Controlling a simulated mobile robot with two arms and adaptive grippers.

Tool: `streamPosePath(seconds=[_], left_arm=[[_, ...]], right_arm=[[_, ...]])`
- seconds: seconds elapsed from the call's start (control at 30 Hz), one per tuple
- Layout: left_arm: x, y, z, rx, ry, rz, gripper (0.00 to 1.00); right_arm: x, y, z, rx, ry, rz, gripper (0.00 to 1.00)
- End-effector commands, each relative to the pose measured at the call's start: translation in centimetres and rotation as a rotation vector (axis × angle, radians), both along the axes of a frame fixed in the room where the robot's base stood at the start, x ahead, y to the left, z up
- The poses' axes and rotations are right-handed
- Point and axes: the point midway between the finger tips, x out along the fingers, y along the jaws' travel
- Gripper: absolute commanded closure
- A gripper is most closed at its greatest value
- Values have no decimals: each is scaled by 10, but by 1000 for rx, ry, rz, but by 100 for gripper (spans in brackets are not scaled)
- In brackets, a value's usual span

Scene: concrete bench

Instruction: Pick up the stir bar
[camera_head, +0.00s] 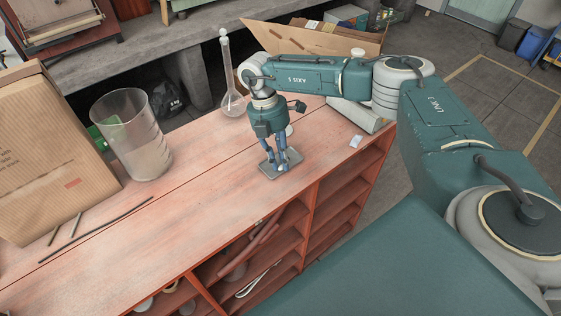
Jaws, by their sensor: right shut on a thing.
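My right gripper (279,166) points straight down at the bench, its fingertips low over a small dark grey plate (266,171). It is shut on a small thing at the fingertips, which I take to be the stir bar. The fingers hide it almost wholly, so I cannot make out its shape or whether it touches the plate. My left gripper is not in view.
A glass beaker (137,135) and a cardboard box (45,150) stand on the bench (190,205) at left. A long-necked flask (230,80) stands behind the gripper. Thin rods (95,231) lie at front left. Open shelves (335,210) are below.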

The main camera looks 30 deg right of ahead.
Motion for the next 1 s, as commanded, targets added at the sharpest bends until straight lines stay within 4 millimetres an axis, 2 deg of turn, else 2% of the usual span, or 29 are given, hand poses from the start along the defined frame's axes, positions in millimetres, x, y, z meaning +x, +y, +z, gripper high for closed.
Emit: streamPosePath(seconds=[0.17, 0.27, 0.6, 0.77, 0.8, 1.0], left_arm=[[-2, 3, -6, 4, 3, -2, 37], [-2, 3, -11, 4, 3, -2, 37], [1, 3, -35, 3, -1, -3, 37], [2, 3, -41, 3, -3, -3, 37], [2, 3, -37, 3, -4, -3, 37], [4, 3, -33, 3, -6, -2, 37]], right_arm=[[1, 0, 17, 2, -4, -1, 94], [2, 0, 35, 1, -5, 0, 94], [2, 0, 132, 2, -7, 0, 94], [1, 0, 168, 2, -4, 0, 94], [1, 0, 178, 0, -3, 0, 94], [0, 0, 195, 0, 0, 0, 94]])
